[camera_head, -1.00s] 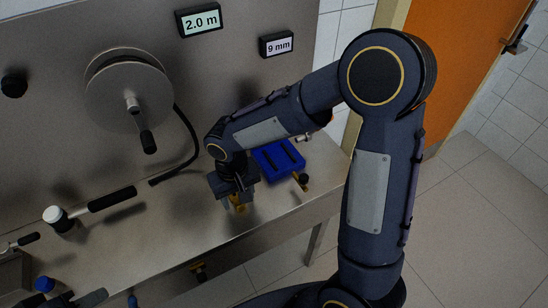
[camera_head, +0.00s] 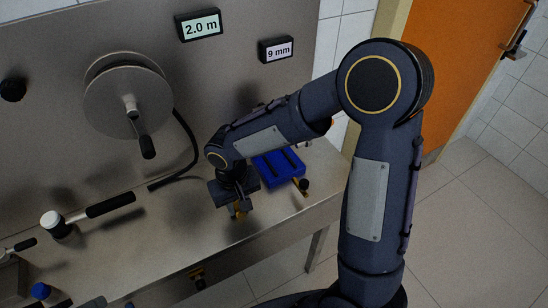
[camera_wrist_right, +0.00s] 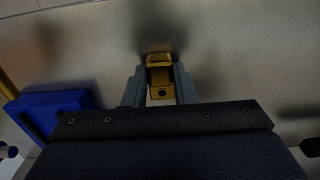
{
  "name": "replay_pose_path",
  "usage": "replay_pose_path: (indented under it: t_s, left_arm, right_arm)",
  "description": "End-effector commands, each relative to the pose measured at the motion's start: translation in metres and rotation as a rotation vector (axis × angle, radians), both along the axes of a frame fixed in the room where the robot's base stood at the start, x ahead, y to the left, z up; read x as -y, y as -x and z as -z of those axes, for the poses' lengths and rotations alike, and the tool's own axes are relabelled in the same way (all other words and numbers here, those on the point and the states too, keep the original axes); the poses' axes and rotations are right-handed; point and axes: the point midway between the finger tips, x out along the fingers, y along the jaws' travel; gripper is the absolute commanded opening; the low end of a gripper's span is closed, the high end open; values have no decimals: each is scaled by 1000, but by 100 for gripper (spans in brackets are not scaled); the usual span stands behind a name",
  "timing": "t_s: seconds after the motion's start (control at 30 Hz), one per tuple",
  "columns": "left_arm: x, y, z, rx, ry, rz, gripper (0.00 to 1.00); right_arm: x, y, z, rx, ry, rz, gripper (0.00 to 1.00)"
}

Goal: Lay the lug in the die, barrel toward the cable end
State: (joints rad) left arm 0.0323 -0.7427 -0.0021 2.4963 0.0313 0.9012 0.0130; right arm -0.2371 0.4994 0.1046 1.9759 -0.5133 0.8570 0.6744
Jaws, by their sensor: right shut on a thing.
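The lug is a brass-coloured piece (camera_wrist_right: 160,76) with a round hole in its flat end. In the right wrist view it sits between the two grey fingers of my right gripper (camera_wrist_right: 159,88), which is shut on it. In the head view the lug (camera_head: 241,207) shows just under my right gripper (camera_head: 238,204), low over the bench. I cannot tell whether it touches the bench. The black cable (camera_head: 190,150) hangs from the reel, and its end (camera_head: 152,187) lies on the bench left of my gripper. I cannot make out the die. My left gripper is not in view.
A blue slotted tray (camera_head: 278,168) lies right of my gripper, partly behind my arm. A black-knobbed brass piece (camera_head: 302,186) is beside it. A white-headed mallet (camera_head: 58,222) lies at left. The cable reel (camera_head: 128,95) is on the back panel.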

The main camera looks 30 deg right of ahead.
Motion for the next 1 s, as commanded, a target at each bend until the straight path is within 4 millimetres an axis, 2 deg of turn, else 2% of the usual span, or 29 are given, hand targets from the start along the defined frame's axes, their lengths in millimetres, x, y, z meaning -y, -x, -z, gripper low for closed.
replay_pose_path:
  t_s: [1.0]
  left_arm:
    - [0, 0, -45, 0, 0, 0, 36]
  right_arm:
    - [0, 0, -61, 1, 0, 0, 0]
